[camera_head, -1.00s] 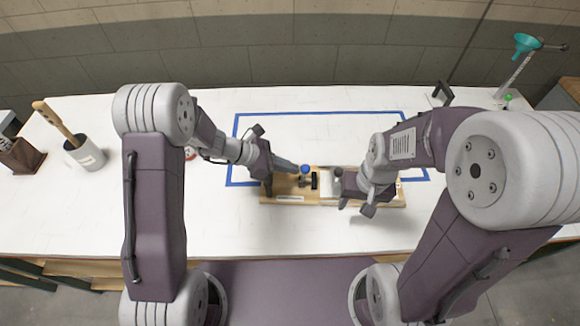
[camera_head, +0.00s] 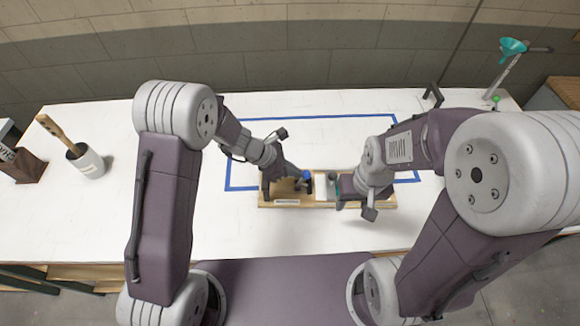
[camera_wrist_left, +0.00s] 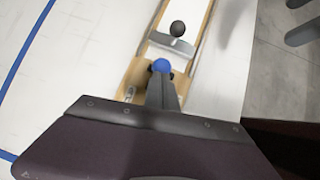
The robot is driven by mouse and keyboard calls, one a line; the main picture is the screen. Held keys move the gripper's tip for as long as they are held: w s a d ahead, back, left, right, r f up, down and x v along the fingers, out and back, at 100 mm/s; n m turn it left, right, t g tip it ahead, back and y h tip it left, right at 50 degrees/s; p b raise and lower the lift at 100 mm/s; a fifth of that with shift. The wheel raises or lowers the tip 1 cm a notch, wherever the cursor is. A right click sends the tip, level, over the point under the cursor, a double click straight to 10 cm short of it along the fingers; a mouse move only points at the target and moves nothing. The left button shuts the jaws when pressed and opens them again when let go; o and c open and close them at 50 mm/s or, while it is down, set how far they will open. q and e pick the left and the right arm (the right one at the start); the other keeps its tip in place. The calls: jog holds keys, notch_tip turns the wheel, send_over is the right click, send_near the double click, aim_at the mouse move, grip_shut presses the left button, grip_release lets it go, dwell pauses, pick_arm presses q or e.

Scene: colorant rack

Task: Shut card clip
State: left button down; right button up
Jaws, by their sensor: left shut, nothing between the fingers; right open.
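A wooden rack board (camera_head: 285,198) lies on the table. A blue ball knob (camera_head: 307,175) stands on it; the left wrist view shows the knob (camera_wrist_left: 162,65) just past my fingertips. My left gripper (camera_head: 301,177) is shut and empty, its tips at or against the knob; contact is unclear. A dark ball knob (camera_wrist_left: 177,28) and a grey metal bar (camera_wrist_left: 172,42) lie beyond, by a white card-like sheet (camera_head: 321,188). Which part is the clip is hard to tell. My right gripper (camera_head: 339,193) is open over the board's right part, its fingers partly hidden.
Blue tape (camera_head: 300,118) outlines a rectangle around the work area. A white pot with a wooden-handled tool (camera_head: 88,163) and a brown block (camera_head: 22,165) stand far left. A teal funnel on a stand (camera_head: 513,47) is at the back right.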

pick_arm(q)
jog(key=shift+s+d+y+p, duration=0.1)
jog(key=shift+d+y+p, duration=0.4)
jog(key=shift+d, duration=0.55)
pick_arm(e)
jog(key=shift+r, duration=1)
pick_arm(q)
jog(key=shift+d, duration=0.1)
jog(key=v, duration=0.9)
jog(key=shift+p, duration=0.4)
pick_arm(e)
jog(key=shift+r, duration=0.4)
